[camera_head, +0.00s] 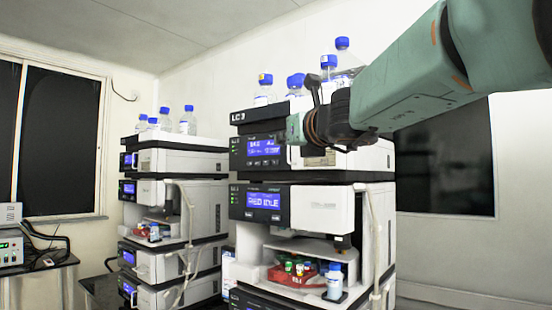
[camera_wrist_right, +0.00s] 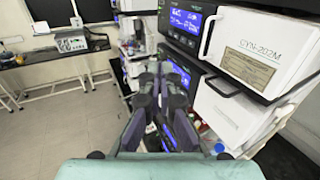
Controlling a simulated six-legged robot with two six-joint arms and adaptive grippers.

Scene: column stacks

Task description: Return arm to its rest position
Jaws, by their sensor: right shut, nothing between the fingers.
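My right arm (camera_head: 420,85) comes in from the upper right in the head view and reaches across the front of the nearer instrument stack (camera_head: 268,150). My right gripper (camera_head: 317,98) is in front of that stack's upper modules, below the bottles on top. In the right wrist view the gripper (camera_wrist_right: 161,80) is shut and empty, its dark fingers close together. The stack's modules and blue screens (camera_wrist_right: 186,20) are just to the right of it there. I cannot tell how wide the gap is. My left gripper is not in view.
Blue-capped bottles (camera_head: 264,90) stand on the nearer stack, partly behind my arm. An open bay holds a red tray (camera_head: 290,275) of vials and a small bottle (camera_head: 334,281). A second stack (camera_head: 180,162) stands to the left. Open floor (camera_wrist_right: 65,130) shows left in the wrist view.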

